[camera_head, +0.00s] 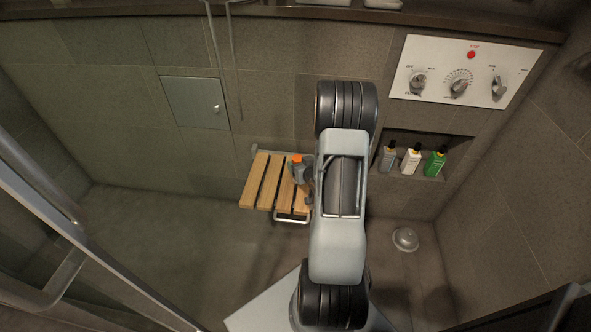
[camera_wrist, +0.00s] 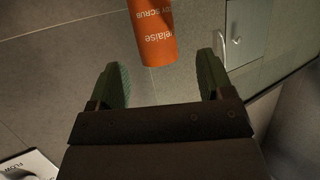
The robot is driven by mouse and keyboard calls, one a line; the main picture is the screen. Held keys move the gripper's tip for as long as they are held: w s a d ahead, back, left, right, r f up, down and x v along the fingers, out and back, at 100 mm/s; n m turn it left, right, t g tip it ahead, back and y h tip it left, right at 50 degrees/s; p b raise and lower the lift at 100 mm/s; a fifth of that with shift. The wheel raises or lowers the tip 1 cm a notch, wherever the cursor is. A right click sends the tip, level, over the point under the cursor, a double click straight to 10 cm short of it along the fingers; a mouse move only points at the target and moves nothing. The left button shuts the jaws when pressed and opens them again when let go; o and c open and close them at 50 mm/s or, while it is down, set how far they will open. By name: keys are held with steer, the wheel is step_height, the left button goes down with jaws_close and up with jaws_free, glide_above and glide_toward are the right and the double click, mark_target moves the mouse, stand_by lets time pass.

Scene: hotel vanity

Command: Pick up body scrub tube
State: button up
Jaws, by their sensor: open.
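The body scrub tube (camera_wrist: 152,35) is orange with white lettering that reads upside down in the wrist view. Its lower end in that picture lies between the lines of the two fingers, and its upper part is cut off by the frame. In the head view a small orange shape (camera_head: 297,159), which looks like the tube, shows over the wooden slatted seat (camera_head: 258,180). My gripper (camera_wrist: 163,72) is open, with dark green finger pads on either side and nothing clasped. In the head view my arm hides much of the gripper.
A wall niche to the right holds grey, white and green bottles (camera_head: 411,160). A control panel (camera_head: 460,75) with knobs is above it. A metal bar (camera_head: 291,218) edges the seat. A round silver object (camera_head: 405,239) is on the floor. Glass edges stand at left.

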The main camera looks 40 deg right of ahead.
mark_target(298, 159)
steer(key=shift+b+x, duration=0.4)
steer(key=shift+x, duration=1.75)
steer(key=shift+s+d, duration=0.1)
steer(key=shift+c, duration=0.5)
steer(key=c, duration=1)
steer(key=shift+o, duration=0.2)
